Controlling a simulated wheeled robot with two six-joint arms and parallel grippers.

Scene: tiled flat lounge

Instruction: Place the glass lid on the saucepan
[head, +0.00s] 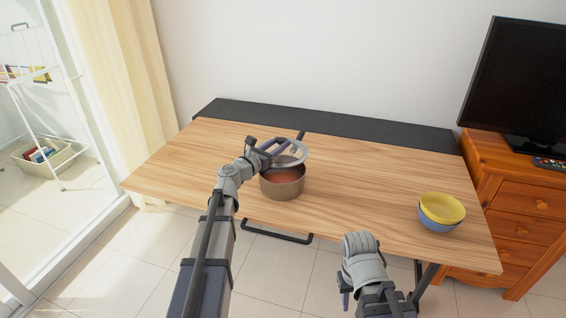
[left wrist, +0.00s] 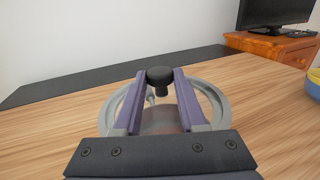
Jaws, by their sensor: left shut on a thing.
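The brown saucepan (head: 283,188) stands upright on the wooden table, its reddish inside partly showing. My left gripper (head: 285,149) is over its far side, shut on the glass lid (head: 304,153). In the left wrist view the lid's pale ring (left wrist: 216,101) and black knob (left wrist: 160,76) show, with the knob between the fingertips of the left gripper (left wrist: 160,84). The lid is over the back part of the pan, and the pan's front opening is uncovered. Whether the lid touches the rim is not clear. My right gripper (head: 345,298) hangs in front of the table; its jaws are not clear.
A yellow bowl (head: 442,207) sits in a blue bowl (head: 438,222) at the table's right end. The wooden table (head: 370,190) is otherwise bare around the pan. A black strip (head: 330,128) runs along its back. A wooden drawer unit (head: 520,190) with a television stands at right.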

